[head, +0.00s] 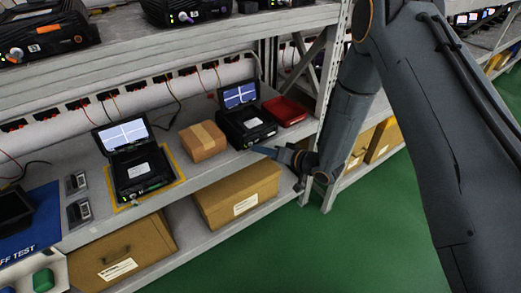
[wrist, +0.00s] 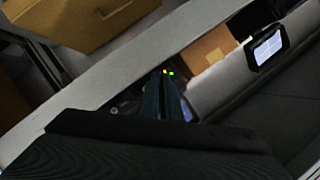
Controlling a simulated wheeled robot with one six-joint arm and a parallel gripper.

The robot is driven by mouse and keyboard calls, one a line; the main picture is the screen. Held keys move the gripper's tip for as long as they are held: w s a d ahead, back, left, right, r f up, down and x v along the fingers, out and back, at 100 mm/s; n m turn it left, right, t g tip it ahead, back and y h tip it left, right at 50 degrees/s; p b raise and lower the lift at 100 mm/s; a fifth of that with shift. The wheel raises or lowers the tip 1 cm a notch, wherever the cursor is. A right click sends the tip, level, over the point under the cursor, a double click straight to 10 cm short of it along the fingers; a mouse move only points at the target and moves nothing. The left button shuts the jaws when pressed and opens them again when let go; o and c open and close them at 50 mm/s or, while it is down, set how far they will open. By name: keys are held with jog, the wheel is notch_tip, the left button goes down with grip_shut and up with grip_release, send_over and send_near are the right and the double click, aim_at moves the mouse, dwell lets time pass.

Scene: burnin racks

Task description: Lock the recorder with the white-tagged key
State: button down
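One recorder (head: 142,172) with a raised lit screen sits on a yellow-edged mat at the left of the middle shelf. A second recorder (head: 246,125), also with its screen up, stands farther right. My gripper (head: 262,151) is low at the front edge of this right recorder, pointing left. In the wrist view my gripper's dark fingers (wrist: 165,84) lie close together beside small yellow and green lights. Whether they hold anything is too dark to tell. I cannot make out the white-tagged key or a keyhole in either view.
A cardboard box (head: 203,141) stands between the recorders. A red tray (head: 286,110) is right of the right recorder. A rack upright (head: 334,120) stands close to my arm. Larger boxes (head: 238,194) fill the lower shelf. The green floor (head: 370,235) in front is clear.

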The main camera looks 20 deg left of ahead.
jog(key=shift+s, duration=0.1)
jog(key=shift+s+a+f+n+t+h+p, duration=0.2)
jog(key=shift+n+t+h, duration=0.75)
jog(key=shift+n, duration=1)
jog(key=shift+s+a+r+n+t+h+p, duration=0.15)
jog(key=shift+n+t+h+p, duration=0.2)
jog(key=shift+n+t+h, duration=1.15)
jog(key=shift+s+f+n+t+h+p, duration=0.2)
jog(key=shift+n+t, duration=0.55)
jog(key=shift+n, duration=1.7)
jog(key=shift+r, duration=0.15)
jog(key=c, duration=2)
grip_release()
jog(key=shift+v, duration=3.85)
